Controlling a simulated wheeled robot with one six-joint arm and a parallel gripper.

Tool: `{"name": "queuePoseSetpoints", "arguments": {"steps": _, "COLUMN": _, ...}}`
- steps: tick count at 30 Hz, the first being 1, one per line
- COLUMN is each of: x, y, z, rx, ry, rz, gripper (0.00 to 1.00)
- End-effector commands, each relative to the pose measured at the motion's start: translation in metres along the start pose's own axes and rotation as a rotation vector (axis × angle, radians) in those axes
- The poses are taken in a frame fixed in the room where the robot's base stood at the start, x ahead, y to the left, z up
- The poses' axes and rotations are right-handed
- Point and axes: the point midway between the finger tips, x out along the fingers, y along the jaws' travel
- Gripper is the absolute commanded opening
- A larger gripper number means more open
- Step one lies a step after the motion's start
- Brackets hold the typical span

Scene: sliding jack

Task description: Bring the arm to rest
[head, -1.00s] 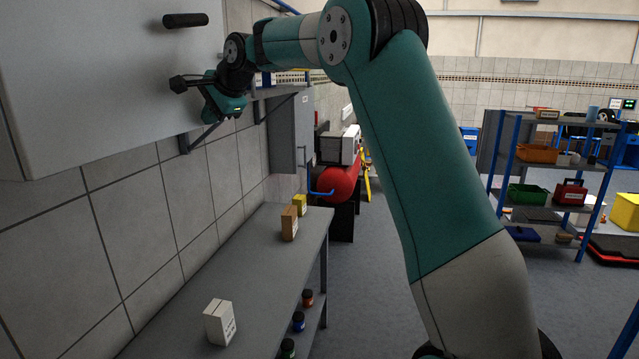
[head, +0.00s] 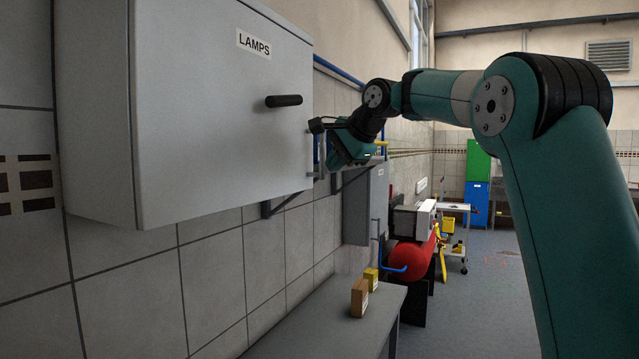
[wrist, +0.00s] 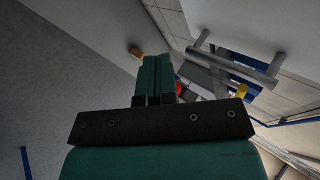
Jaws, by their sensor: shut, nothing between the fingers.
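My arm shows in the head view, raised and bent, running from the right side toward the cabinet in the middle. My gripper (head: 346,152) hangs at its end, just right of the grey LAMPS cabinet (head: 200,130) as seen in the picture. No object shows in it. In the wrist view the two teal fingers of my gripper (wrist: 157,62) lie together with nothing between them. The cabinet's black handle (head: 284,100) is left of the gripper, and the gripper is not holding it.
A grey bench (head: 330,325) below carries an orange-brown box (head: 359,297) and a yellow box (head: 371,277). A red tank (head: 408,255) stands beyond it. A second grey cabinet (head: 357,212) hangs farther along the wall. Open floor (head: 490,290) lies to the right.

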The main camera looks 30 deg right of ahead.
Motion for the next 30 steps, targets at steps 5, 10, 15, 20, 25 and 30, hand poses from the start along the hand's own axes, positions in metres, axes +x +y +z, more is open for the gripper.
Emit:
{"name": "queuePoseSetpoints", "arguments": {"steps": 5, "x": -0.017, "y": -0.001, "z": -0.004, "rx": 0.000, "ry": -0.001, "rz": 0.001, "gripper": 0.00}}
{"name": "queuePoseSetpoints", "arguments": {"steps": 10, "x": -0.019, "y": -0.001, "z": -0.005, "rx": 0.000, "ry": -0.001, "rz": 0.002, "gripper": 0.00}}
{"name": "queuePoseSetpoints", "arguments": {"steps": 15, "x": -0.008, "y": 0.014, "z": 0.021, "rx": -0.083, "ry": -0.041, "rz": 0.028, "gripper": 0.00}}
{"name": "queuePoseSetpoints", "arguments": {"steps": 20, "x": 0.018, "y": 0.073, "z": 0.103, "rx": -0.380, "ry": -0.178, "rz": 0.100, "gripper": 0.00}}
{"name": "queuePoseSetpoints", "arguments": {"steps": 25, "x": 0.032, "y": 0.171, "z": 0.199, "rx": -0.794, "ry": -0.376, "rz": 0.161, "gripper": 0.00}}
{"name": "queuePoseSetpoints", "arguments": {"steps": 30, "x": 0.027, "y": 0.287, "z": 0.270, "rx": -1.197, "ry": -0.590, "rz": 0.179, "gripper": 0.00}}
